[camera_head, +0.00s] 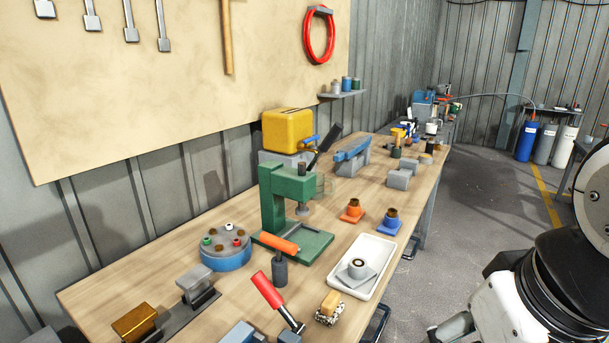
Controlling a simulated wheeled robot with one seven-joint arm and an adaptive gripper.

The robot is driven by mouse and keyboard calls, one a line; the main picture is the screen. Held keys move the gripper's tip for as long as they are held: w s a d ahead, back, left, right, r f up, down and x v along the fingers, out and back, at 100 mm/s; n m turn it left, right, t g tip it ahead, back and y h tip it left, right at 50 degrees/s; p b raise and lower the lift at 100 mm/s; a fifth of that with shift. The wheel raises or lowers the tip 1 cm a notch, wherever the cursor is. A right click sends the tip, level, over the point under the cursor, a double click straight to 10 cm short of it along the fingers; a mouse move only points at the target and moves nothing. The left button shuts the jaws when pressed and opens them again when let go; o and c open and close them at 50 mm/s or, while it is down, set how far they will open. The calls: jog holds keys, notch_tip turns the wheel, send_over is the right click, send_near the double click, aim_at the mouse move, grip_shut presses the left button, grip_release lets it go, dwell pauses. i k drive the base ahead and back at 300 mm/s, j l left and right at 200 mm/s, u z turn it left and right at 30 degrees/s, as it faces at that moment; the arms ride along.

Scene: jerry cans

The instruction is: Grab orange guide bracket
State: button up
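The orange guide bracket (351,216) stands upright on the wooden workbench (330,232), right of the green press. It is a small orange base with a brown ring-like top. A similar blue bracket (387,228) with a brown top stands just to its right, a little nearer. Nothing covers the orange bracket from this view. My white and black arm shows at the lower right, beyond the bench's front edge and well apart from the bracket. My gripper's fingers cannot be made out in the view.
A green press (273,199) stands left of the bracket. A white tray (388,253) holding a grey part lies nearer. An orange-handled tool (278,245), a red-handled lever (268,290) and a brush (329,303) lie in front. Grey blocks (399,178) sit behind. Bare bench surrounds the bracket closely.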

aim_at(353, 214)
jog(key=u, duration=0.45)
jog(key=i+l+u, duration=0.25)
jog(key=l+u, duration=0.3)
jog(key=l, duration=0.15)
jog(key=i+l+u, duration=0.1)
jog(key=l+u, duration=0.15)
jog(key=l, duration=0.15)
jog(key=i+l, duration=0.1)
jog(key=l, duration=0.65)
jog(key=i+l+u, duration=0.1)
jog(key=l, duration=0.65)
jog(key=i+l+u, duration=0.1)
jog(key=l, duration=0.65)
